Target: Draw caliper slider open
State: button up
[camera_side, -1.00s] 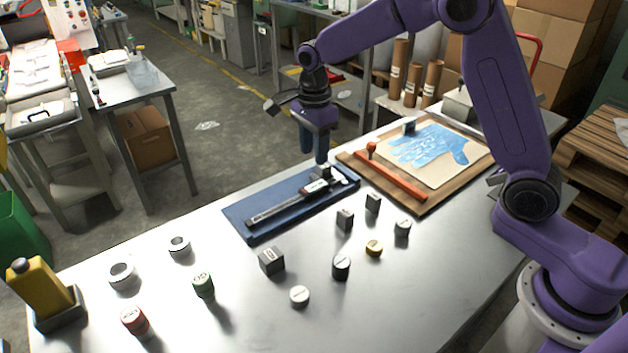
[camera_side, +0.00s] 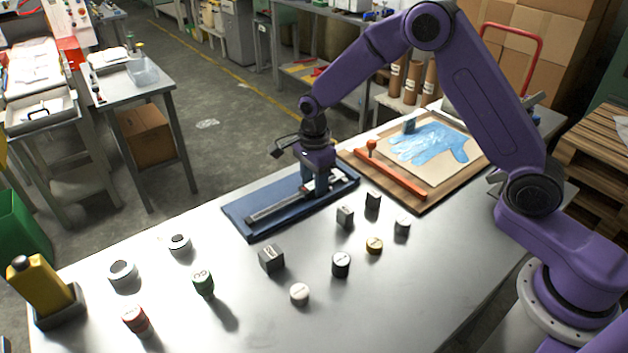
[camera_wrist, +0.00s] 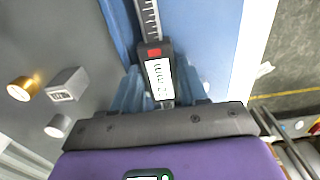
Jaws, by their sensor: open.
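The caliper (camera_side: 273,208) lies on a blue tray (camera_side: 245,232) at the back of the bench. Its long scaled beam (camera_wrist: 149,20) runs up the wrist view. The slider (camera_wrist: 157,72), dark with a red button and a lit display, sits at the lower end of the beam in that view. My gripper (camera_side: 308,188) is down at the slider and hides most of it in the side view. In the wrist view, the blue fingers of my gripper (camera_wrist: 160,88) stand open, one on each side of the slider. I cannot tell whether either finger touches it.
A wooden board with a blue glove print (camera_side: 430,145) and an orange-red bar (camera_side: 390,178) lies right of the tray. Several small blocks and cylinders, such as a black block (camera_side: 271,259), stand in front. A yellow bottle (camera_side: 40,290) stands far left.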

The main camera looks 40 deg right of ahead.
aim_at(288, 202)
jog(key=c, duration=0.7)
jog(key=shift+a, duration=3.75)
jog(key=o, duration=1.1)
jog(key=shift+c, duration=0.2)
jog(key=shift+o, duration=0.3)
jog(key=shift+s, duration=0.15)
